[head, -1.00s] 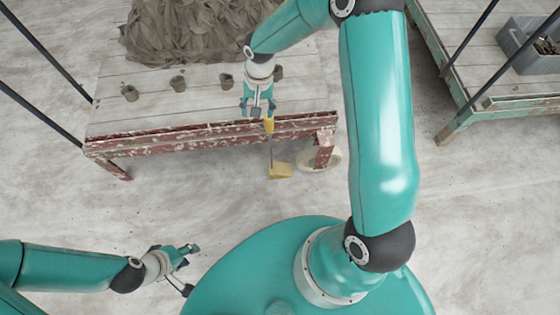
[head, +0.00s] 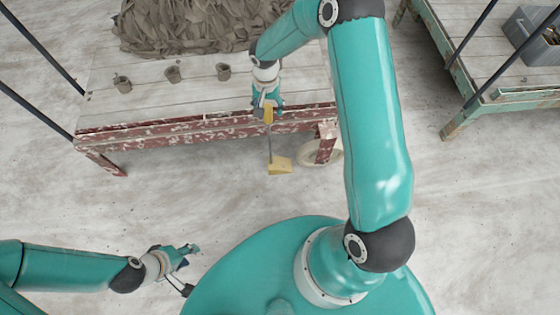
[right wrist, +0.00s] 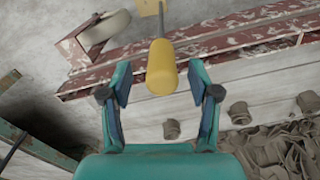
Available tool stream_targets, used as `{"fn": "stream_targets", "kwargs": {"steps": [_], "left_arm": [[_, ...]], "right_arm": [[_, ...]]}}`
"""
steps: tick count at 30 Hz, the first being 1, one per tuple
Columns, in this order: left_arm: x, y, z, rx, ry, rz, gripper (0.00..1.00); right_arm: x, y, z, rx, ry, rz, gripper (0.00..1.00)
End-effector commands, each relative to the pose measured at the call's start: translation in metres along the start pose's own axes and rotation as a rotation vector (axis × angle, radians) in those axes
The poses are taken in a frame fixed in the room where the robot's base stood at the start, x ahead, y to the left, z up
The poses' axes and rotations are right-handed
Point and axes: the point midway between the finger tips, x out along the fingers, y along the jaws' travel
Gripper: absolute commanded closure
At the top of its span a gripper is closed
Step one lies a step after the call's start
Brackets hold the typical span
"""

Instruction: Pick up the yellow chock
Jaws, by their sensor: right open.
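The yellow chock (head: 281,166) is a wedge on the floor in front of the table's red edge. A thin upright rod joins it to a yellow grip (head: 268,114), which shows large in the right wrist view (right wrist: 161,67). The wedge is partly cut off at the top of that view (right wrist: 150,7). My right gripper (head: 267,106) is open at the grip, with one finger on each side and visible gaps to both (right wrist: 159,82). My left gripper (head: 189,255) is low at left over bare floor, far from the chock; its opening is unclear.
The wooden table (head: 200,95) with chipped red edging holds a heap of clay trimmings (head: 190,25) and several small clay pots (head: 172,74). A pale wheel (head: 308,154) is close right of the chock. Another table (head: 500,75) with a grey crate (head: 535,35) stands at right.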

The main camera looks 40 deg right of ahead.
Motion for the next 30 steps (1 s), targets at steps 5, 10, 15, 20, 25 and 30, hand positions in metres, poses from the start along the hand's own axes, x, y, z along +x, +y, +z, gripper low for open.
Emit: {"fn": "stream_targets", "kwargs": {"steps": [5, 10, 15, 20, 25, 30], "left_arm": [[0.004, -0.001, 0.0, 0.0, 0.0, 0.0, 0.6], [0.01, -0.004, 0.0, 0.0, 0.0, 0.0, 0.6], [0.011, -0.004, 0.0, 0.0, 0.0, 0.0, 0.6], [0.011, -0.004, 0.0, 0.0, 0.0, 0.0, 0.6], [0.011, -0.004, 0.0, 0.0, 0.0, 0.0, 0.6], [0.011, -0.004, 0.0, 0.0, 0.0, 0.0, 0.6]], "right_arm": [[0.014, 0.0, -0.001, 0.0, 0.0, 0.0, 0.39], [0.039, -0.001, -0.003, 0.0, -0.002, 0.001, 0.39], [0.052, -0.001, -0.004, -0.001, 0.0, -0.001, 0.39], [0.052, -0.001, -0.004, -0.001, 0.001, -0.001, 0.39], [0.052, -0.001, -0.004, -0.001, 0.001, -0.001, 0.6], [0.052, -0.001, -0.003, -0.001, 0.0, -0.001, 0.89]]}}
